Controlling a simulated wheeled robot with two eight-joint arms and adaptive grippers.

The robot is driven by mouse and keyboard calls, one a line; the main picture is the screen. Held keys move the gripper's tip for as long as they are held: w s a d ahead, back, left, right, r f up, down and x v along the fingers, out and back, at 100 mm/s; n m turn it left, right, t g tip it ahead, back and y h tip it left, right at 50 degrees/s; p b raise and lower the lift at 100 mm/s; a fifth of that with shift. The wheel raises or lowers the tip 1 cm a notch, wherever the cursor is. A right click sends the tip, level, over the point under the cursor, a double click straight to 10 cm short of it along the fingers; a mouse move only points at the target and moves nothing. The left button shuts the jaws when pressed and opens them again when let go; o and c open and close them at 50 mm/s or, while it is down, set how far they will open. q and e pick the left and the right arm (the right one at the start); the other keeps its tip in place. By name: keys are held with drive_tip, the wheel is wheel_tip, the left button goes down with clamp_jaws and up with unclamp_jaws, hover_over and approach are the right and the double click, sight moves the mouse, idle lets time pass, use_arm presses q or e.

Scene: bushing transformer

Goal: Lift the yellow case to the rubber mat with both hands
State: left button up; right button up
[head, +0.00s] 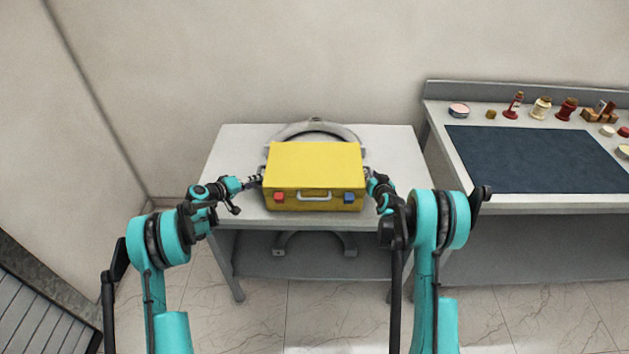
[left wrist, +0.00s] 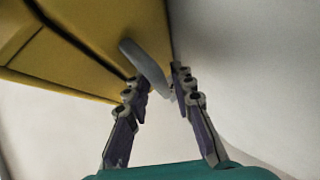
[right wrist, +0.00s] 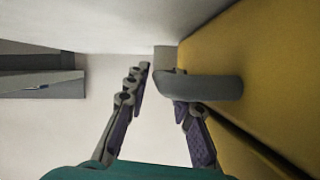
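The yellow case (head: 315,168) is upright on the small grey table (head: 240,142), with a pale front handle and red and blue latches. My left gripper (head: 257,181) is at its left side. My right gripper (head: 371,182) is at the right side. The dark rubber mat (head: 535,158) lies on the bench at the right.
The mat is bare. A gap separates table and bench. A wall stands behind.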

use_arm(q)
drive_tip(key=shift+w+d+f, duration=0.15)
drive_tip(key=shift+w+d, duration=0.05)
use_arm(e)
drive_tip(key=shift+w+f, duration=0.1)
drive_tip(key=shift+w, duration=0.2)
use_arm(q)
clamp_jaws()
use_arm(e)
clamp_jaws()
